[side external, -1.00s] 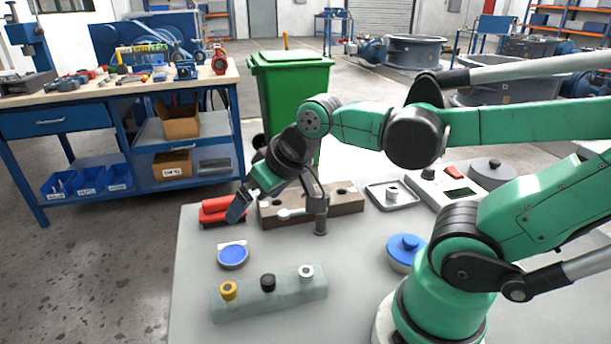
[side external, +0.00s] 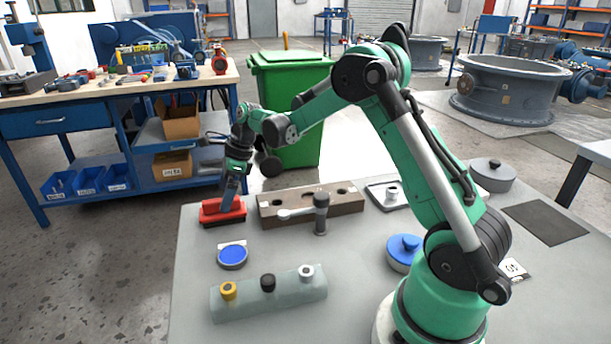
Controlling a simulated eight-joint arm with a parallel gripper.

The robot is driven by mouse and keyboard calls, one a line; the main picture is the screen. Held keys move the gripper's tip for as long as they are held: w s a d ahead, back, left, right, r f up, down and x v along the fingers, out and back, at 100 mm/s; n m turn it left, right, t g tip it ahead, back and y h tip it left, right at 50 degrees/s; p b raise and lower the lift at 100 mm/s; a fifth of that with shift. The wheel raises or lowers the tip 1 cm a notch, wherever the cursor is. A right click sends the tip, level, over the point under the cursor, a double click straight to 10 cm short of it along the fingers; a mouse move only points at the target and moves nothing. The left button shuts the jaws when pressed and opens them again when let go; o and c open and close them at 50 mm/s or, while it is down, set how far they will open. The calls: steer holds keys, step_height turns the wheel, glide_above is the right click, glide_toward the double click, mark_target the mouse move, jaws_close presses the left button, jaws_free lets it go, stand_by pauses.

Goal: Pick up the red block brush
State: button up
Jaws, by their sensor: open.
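The red block brush (side external: 211,217) lies at the far left corner of the grey table (side external: 190,290), dark along its lower edge. My gripper (side external: 231,202) points down at the right part of the brush, with its fingertips at or just above it. The fingers hide part of the brush. I cannot tell whether they touch it or straddle it.
A brown wooden block with holes (side external: 352,199) stands to the right of the brush, with a grey-handled tool (side external: 320,213) in front. A blue-topped round dish (side external: 232,256) and a clear rack with several knobs (side external: 270,294) lie nearer. A green bin (side external: 300,125) stands behind the table.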

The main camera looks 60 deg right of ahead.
mark_target(218, 200)
steer(key=shift+x, duration=2.65)
jaws_close()
step_height(218, 200, up, 20)
